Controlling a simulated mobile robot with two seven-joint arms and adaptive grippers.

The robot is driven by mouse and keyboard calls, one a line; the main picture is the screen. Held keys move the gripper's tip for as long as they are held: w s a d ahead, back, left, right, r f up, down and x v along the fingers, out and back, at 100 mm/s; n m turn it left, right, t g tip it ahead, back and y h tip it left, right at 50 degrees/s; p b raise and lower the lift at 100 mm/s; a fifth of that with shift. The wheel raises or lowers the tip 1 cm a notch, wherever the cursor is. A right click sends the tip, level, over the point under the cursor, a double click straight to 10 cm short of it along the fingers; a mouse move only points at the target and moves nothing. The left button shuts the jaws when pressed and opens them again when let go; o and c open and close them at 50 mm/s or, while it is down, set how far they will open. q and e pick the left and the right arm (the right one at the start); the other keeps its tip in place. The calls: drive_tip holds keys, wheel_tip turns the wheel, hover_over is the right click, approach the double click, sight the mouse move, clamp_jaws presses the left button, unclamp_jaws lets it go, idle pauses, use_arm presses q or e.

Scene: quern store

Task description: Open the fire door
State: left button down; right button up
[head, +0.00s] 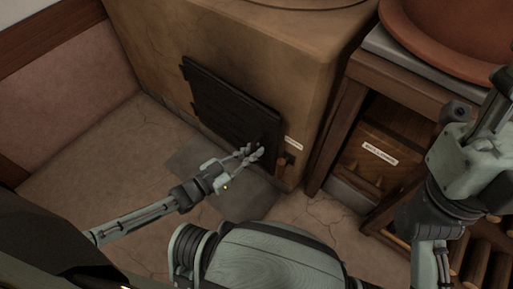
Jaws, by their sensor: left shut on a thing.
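The fire door (225,98) is a dark metal plate low on the front of a tan clay oven (215,45). Its hinges show on its left edge, and it looks flush with the oven front. My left gripper (256,152) is at the door's lower right part, with its fingers shut on what seems to be the door's handle, mostly hidden by the fingers. A small dark fitting with a wooden grip (282,165) is just right of the door. My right gripper (505,82) is raised at the far right edge, partly cut off, away from the door.
A wooden stand (345,125) with a labelled drawer (372,168) is right of the oven. A large reddish-brown bowl (440,35) sits on top. Logs (490,268) lie at lower right. A dark floor slab (225,185) lies before the door; the cracked floor left is clear.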

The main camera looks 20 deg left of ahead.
use_arm(q)
drive_tip(key=s+a+m+g+h+b, duration=0.3)
drive_tip(key=s+a+m+g+h, duration=0.2)
drive_tip(key=s+a, duration=0.7)
drive_tip(key=shift+s+a+g+h, duration=0.3)
drive_tip(key=shift+s+a+g, duration=0.1)
drive_tip(key=shift+a, duration=0.15)
drive_tip(key=c, duration=1.5)
unclamp_jaws()
drive_tip(key=shift+c, duration=0.2)
drive_tip(key=v, duration=1.2)
